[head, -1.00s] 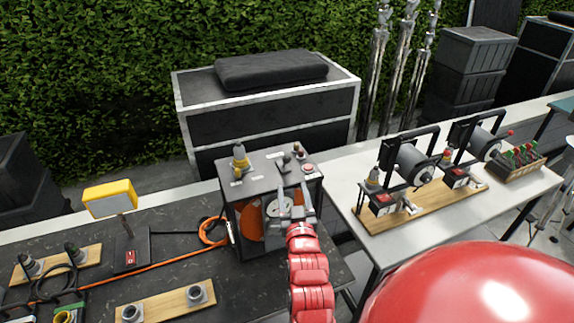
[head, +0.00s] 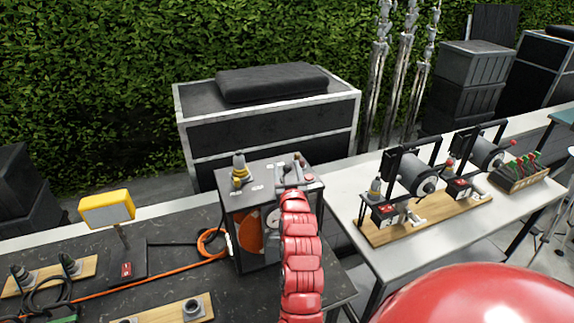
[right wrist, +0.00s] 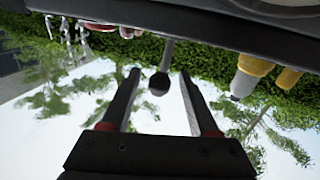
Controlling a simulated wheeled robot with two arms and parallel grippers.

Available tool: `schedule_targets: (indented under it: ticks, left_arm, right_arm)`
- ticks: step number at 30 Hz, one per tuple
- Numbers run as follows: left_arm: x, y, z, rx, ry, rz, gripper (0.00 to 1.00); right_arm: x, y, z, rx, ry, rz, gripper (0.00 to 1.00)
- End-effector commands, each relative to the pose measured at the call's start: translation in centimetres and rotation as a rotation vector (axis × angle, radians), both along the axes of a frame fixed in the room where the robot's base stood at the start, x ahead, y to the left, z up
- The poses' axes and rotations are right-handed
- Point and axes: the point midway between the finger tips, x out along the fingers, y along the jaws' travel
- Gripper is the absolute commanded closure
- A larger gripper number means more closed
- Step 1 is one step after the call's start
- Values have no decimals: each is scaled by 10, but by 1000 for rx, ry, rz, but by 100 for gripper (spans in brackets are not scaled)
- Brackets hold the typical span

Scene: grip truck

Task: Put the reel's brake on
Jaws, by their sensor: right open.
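The reel is a dark grey box on the black table, with orange cable (head: 247,232) behind its open front. Its grey top panel (head: 262,172) carries a yellow-collared connector (head: 239,172) and a red button (head: 311,179). My right gripper (head: 292,176) is at the panel's right part, open, and hides some controls. In the right wrist view, a grey lever with a dark round knob (right wrist: 159,84) lies between the open fingers (right wrist: 159,75), with gaps visible on both sides. The connector also shows there (right wrist: 248,76). My left gripper is out of view.
A yellow work lamp (head: 106,208), orange cable and wooden socket boards (head: 165,310) lie left on the black table. A pale table (head: 355,172) at right holds two winches (head: 416,172) on a board. A large black case (head: 270,125) stands behind.

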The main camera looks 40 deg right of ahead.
Motion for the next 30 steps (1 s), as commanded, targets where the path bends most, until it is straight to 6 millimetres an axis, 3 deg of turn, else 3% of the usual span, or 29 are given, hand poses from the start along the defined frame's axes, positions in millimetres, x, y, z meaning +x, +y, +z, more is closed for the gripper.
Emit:
schedule_targets:
  ticks: [11,21,30]
  left_arm:
    - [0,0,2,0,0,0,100]
    - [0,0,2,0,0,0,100]
    - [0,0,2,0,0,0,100]
  right_arm:
    - [4,-2,0,0,0,0,39]
    - [4,-2,-1,0,0,0,98]
    - [4,-2,-1,0,0,0,100]
